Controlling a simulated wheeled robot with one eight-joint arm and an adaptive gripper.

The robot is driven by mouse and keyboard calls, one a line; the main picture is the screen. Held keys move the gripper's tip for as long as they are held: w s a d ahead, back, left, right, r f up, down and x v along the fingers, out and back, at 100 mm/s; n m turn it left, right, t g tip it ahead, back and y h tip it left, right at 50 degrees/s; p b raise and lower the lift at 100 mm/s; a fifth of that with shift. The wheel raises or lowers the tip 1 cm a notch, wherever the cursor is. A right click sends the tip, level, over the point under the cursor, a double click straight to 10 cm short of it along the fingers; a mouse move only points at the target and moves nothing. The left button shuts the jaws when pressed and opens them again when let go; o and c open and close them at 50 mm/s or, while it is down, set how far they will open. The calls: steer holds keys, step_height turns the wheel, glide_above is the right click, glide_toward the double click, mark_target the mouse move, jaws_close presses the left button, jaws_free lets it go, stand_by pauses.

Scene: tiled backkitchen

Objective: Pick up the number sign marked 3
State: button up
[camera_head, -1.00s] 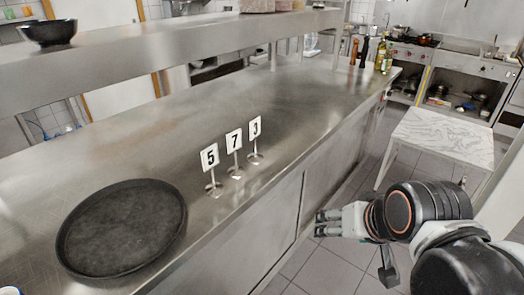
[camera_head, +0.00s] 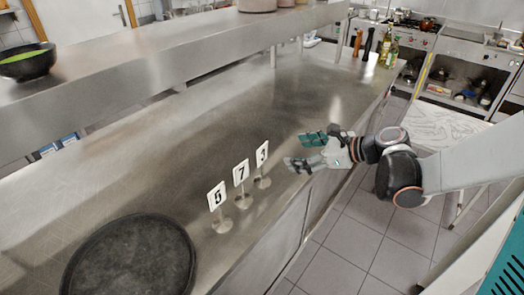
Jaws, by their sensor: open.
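The number sign marked 3 (camera_head: 262,154) stands upright on a round metal base on the steel counter (camera_head: 215,125). It is the farthest right of three signs in a row. The sign marked 7 (camera_head: 241,172) and the sign marked 5 (camera_head: 217,196) stand to its left, nearer the camera. My gripper (camera_head: 297,151) is to the right of the 3 sign, over the counter's front edge. Its fingers are apart, empty, and point left toward the sign, with a gap between.
A round dark tray (camera_head: 133,262) lies on the counter at the lower left. A raised steel shelf (camera_head: 165,52) runs behind, with a dark bowl (camera_head: 27,62) on it. Bottles (camera_head: 385,47) stand at the counter's far end. The counter behind the signs is clear.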

mark_target(263, 148)
steer(key=shift+m+y, duration=0.4)
steer(key=shift+m, duration=0.5)
steer(key=b+x, duration=0.1)
steer(key=x, duration=0.6)
steer(key=w+b+x, duration=0.1)
steer(key=b+x, duration=0.1)
steer(key=x, duration=0.5)
steer(key=shift+w+r, duration=0.15)
steer(key=shift+w, duration=0.05)
steer(key=shift+d, duration=0.1)
steer(key=shift+c, duration=0.3)
steer(key=c, duration=1.5)
steer(key=shift+r, duration=0.15)
